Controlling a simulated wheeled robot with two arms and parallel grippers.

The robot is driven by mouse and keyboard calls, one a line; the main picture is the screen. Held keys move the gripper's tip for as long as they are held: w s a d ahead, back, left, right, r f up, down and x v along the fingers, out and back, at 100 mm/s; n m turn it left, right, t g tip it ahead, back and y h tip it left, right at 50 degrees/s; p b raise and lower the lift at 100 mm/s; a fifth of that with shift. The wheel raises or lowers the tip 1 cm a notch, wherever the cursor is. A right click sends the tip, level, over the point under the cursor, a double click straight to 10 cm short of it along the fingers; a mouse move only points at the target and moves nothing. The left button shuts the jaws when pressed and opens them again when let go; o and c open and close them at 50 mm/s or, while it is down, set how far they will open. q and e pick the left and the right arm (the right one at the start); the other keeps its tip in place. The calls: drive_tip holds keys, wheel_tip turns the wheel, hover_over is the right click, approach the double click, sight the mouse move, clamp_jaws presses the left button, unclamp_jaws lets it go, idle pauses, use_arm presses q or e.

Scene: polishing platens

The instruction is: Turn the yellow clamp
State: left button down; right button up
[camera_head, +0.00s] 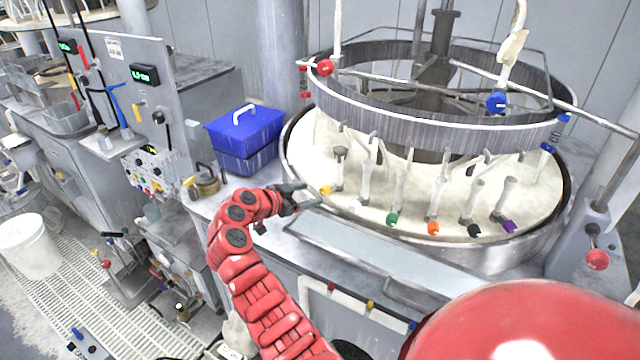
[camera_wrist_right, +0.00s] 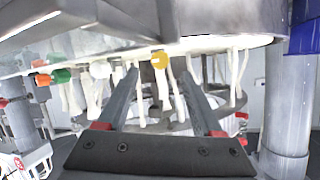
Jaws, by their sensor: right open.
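The yellow clamp (camera_head: 325,189) is a small yellow knob at the foot of a pale upright post, at the near left edge of the round cream platen (camera_head: 362,199). My right gripper (camera_head: 309,196) is open and empty, just left of the yellow clamp. In the right wrist view, which looks upside down, the yellow clamp (camera_wrist_right: 159,60) shows between the two fingertips (camera_wrist_right: 157,72), seemingly beyond them. I cannot tell whether a finger touches it. My left gripper is not in view.
Green (camera_head: 392,219), orange (camera_head: 433,228), black (camera_head: 474,230) and purple (camera_head: 509,226) clamps follow along the platen's near edge. A grey ring (camera_head: 400,118) hangs above.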

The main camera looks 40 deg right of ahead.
sight(322, 191)
drive_tip(key=p+x, duration=0.1)
drive_tip(key=x, duration=0.3)
drive_tip(key=shift+d, duration=0.3)
drive_tip(key=shift+w+d+f+p, duration=0.15)
drive_tip(key=shift+d+f+p, duration=0.25)
drive_tip(key=shift+d, duration=0.15)
drive_tip(key=shift+c, duration=0.3)
clamp_jaws()
